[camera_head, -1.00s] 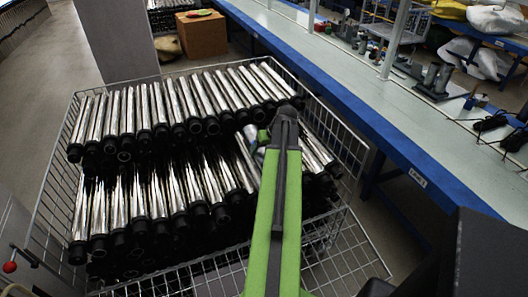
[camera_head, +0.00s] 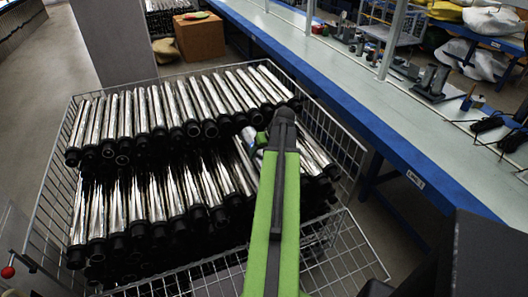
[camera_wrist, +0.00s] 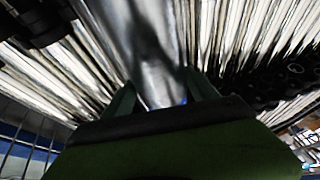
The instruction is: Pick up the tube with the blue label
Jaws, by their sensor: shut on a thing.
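My gripper (camera_wrist: 160,92) is shut on a shiny silver tube (camera_wrist: 158,55) in the wrist view. The tube runs up between the two fingers, and a small blue patch (camera_wrist: 183,101) shows at its lower end by the gripper. The rest of any label is hidden. In the head view my gripper (camera_head: 263,139) is at the right part of the wire crate (camera_head: 352,160), over the tubes, and my arm hides most of what it holds. I cannot tell there whether the held tube is clear of the others.
Rows of silver tubes with black ends (camera_head: 150,205) fill the crate around my gripper. A long blue-edged workbench (camera_head: 345,90) runs along the crate's right side. A cardboard box (camera_head: 200,37) stands behind, and a grey pillar (camera_head: 115,40) is at the back left.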

